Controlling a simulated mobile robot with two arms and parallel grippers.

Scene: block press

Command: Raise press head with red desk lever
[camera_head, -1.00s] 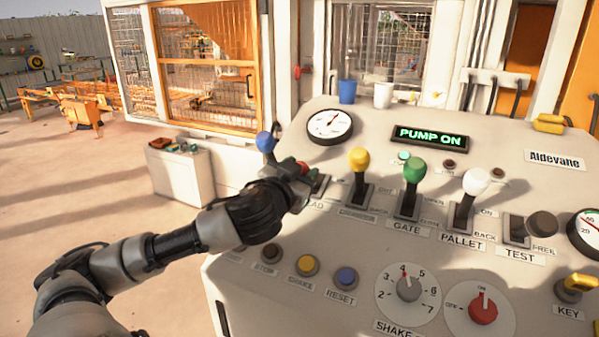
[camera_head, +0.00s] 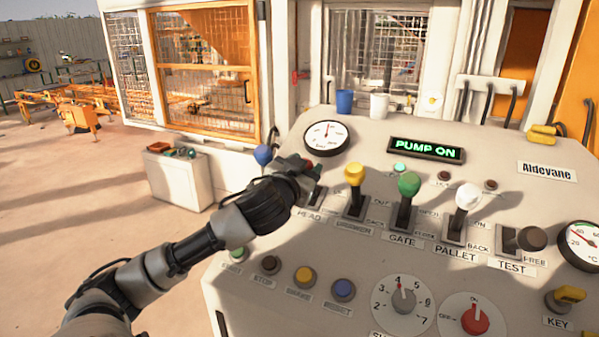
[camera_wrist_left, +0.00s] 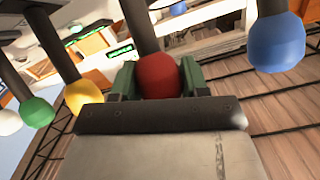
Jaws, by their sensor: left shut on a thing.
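The red desk lever's knob (camera_wrist_left: 158,76) sits between the green-lined fingers of my left gripper (camera_wrist_left: 158,80) in the left wrist view. My left gripper (camera_head: 300,165) is shut on this knob at the desk's left side, above the HEAD label (camera_head: 310,215). In the head view the gripper covers most of the red knob. The press head itself cannot be made out behind the windows. My right gripper is not in view.
A blue lever knob (camera_head: 262,155) stands close on the left. A yellow knob (camera_head: 355,173), a green knob (camera_head: 409,184) and a white knob (camera_head: 468,196) stand to the right. The green display (camera_head: 426,149) reads PUMP ON. Buttons and dials fill the desk's front.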

